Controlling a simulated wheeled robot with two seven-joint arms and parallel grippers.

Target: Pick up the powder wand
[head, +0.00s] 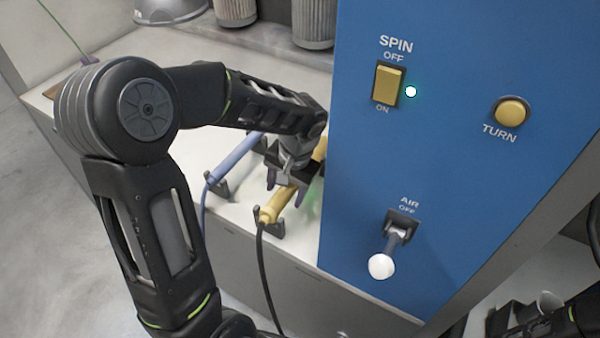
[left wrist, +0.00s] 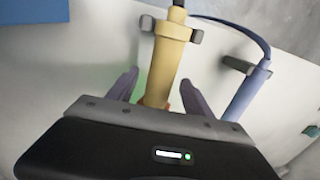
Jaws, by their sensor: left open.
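Two wands lie in dark cradles on the pale counter: a yellow wand (head: 278,204) with a black hose and a lavender-blue wand (head: 235,157) with a blue hose. No label shows which is the powder wand. My left gripper (head: 285,188) is open over the yellow wand, one finger on each side of it. In the left wrist view, the yellow wand (left wrist: 170,58) runs between the fingers of my left gripper (left wrist: 160,92), with gaps visible on both sides. The lavender-blue wand (left wrist: 245,95) lies to the right there, outside the fingers. The gripper body hides part of the yellow wand.
A blue panel (head: 455,140) with switches and a white-knobbed AIR lever (head: 382,265) stands close to the right of the yellow wand. Pale filter cylinders (head: 313,22) and a metal dome (head: 168,10) are at the back. Dark parts of my right arm show at lower right.

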